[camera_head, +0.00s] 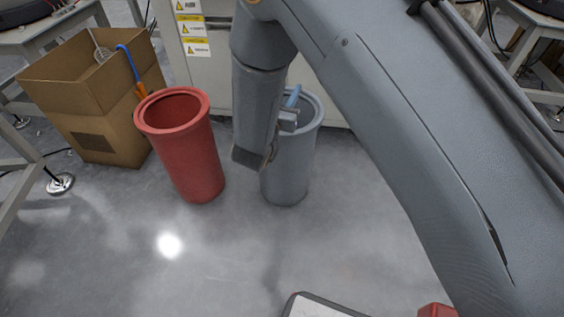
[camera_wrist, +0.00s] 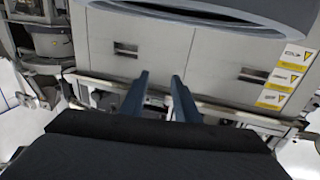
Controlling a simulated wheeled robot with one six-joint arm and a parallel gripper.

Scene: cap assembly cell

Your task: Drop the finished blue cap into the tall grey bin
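The tall grey bin (camera_head: 286,180) stands upright on the floor, partly hidden behind the end of my arm in the head view. My gripper (camera_head: 293,97) is at the bin's mouth, with one light blue finger showing against the opening. In the wrist view my two dark blue fingers (camera_wrist: 161,77) stand apart with nothing between them. A curved grey-blue rim, apparently the bin's (camera_wrist: 190,19), crosses the top of that view. I see no blue cap in either view; the inside of the bin is mostly hidden.
A red bin (camera_head: 190,160) stands just left of the grey bin. A cardboard box (camera_head: 100,130) is farther left. A pale cabinet (camera_head: 222,60) with warning labels is close behind the bins.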

